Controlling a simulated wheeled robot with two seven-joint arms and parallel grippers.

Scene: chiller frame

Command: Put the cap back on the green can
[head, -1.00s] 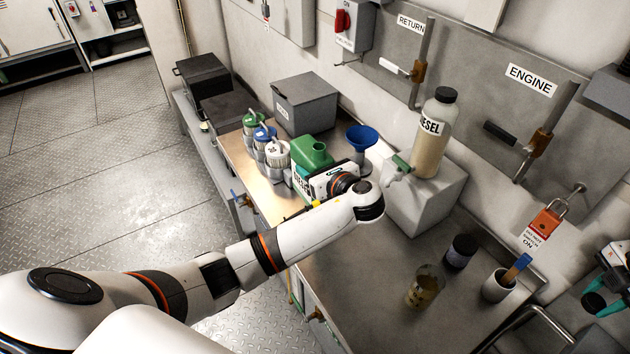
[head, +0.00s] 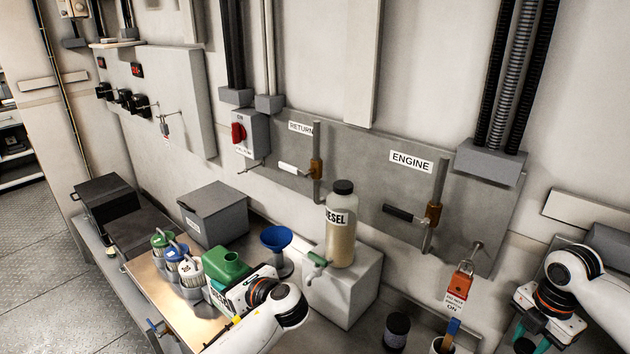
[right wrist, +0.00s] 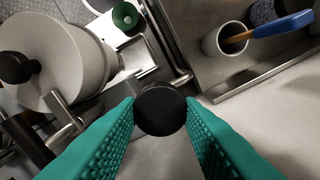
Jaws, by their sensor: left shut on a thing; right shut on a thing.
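The green can (head: 229,267) stands on the bench in the head view, its open neck facing up with no cap on it. My left gripper (head: 240,292) is at the can's near right side and shut on it; its fingers are mostly hidden. My right gripper (head: 527,334) is at the lower right of the head view, well away from the can. In the right wrist view, my right gripper's teal fingers (right wrist: 160,112) are shut on a round black cap (right wrist: 160,108).
A blue funnel (head: 277,239) and several lidded pots (head: 188,268) stand near the can. A diesel bottle (head: 341,230) stands on a pale block (head: 345,285). A dark jar (head: 397,330) and a cup with a blue-handled tool (head: 441,345) are farther right.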

